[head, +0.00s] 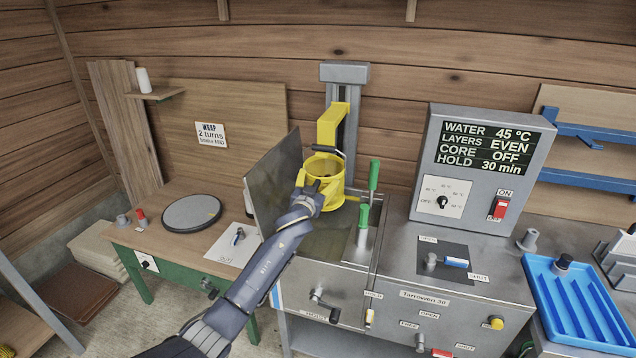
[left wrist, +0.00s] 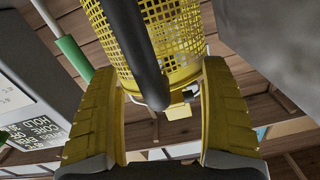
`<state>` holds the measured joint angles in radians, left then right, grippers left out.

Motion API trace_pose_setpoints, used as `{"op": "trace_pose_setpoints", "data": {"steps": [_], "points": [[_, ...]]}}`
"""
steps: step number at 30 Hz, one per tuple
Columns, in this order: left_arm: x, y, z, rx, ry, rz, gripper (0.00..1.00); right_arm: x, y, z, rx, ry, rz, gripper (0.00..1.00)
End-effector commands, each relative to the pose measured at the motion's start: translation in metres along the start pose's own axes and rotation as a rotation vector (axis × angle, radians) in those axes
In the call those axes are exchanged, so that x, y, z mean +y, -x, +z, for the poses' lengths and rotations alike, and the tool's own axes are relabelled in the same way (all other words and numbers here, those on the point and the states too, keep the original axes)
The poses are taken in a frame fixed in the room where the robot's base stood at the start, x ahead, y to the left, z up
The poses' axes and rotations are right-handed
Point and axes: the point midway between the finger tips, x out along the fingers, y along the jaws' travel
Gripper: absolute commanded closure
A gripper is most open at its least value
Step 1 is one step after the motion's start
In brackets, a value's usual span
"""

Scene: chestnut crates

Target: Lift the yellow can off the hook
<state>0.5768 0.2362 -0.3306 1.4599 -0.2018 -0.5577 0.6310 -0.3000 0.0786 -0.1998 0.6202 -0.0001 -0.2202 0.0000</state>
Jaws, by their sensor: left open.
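The yellow can (head: 335,196) hangs at the front of the yellow arm (head: 331,124) of a grey upright, above the grey tank. A dark curved bar (head: 328,150), perhaps the hook or a handle, shows at its top. In the left wrist view the can (left wrist: 181,42) has perforated walls, and a thick dark bar (left wrist: 138,45) crosses in front of it. My left gripper (head: 312,187) is at the can's near side. It is open, with its fingers (left wrist: 160,75) apart on either side of the can's near part; contact cannot be told. My right gripper is not in view.
A tilted grey plate (head: 275,185) stands close left of my left gripper. Green-handled rods (head: 374,176) rise right of the can. The control box (head: 478,165) stands further right, with a blue tray (head: 572,300) beyond. A round turntable (head: 192,212) sits on the left bench.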

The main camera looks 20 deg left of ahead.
Motion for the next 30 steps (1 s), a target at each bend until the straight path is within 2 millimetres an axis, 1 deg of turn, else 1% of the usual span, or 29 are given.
{"op": "trace_pose_setpoints", "data": {"steps": [1,2,20,30], "points": [[0.0,0.0001,0.0001,0.0,0.0,0.0,0.27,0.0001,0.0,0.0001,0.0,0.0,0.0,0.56],[0.0,0.0001,0.0001,0.0,0.0,0.0,0.31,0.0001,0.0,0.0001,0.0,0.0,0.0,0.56],[-0.0003,0.0001,0.0,0.0,0.0,-0.001,1.0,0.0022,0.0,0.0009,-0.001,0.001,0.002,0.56],[-0.0001,0.0002,0.0003,0.0,0.0,0.0,1.0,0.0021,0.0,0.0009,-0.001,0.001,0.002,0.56]]}}
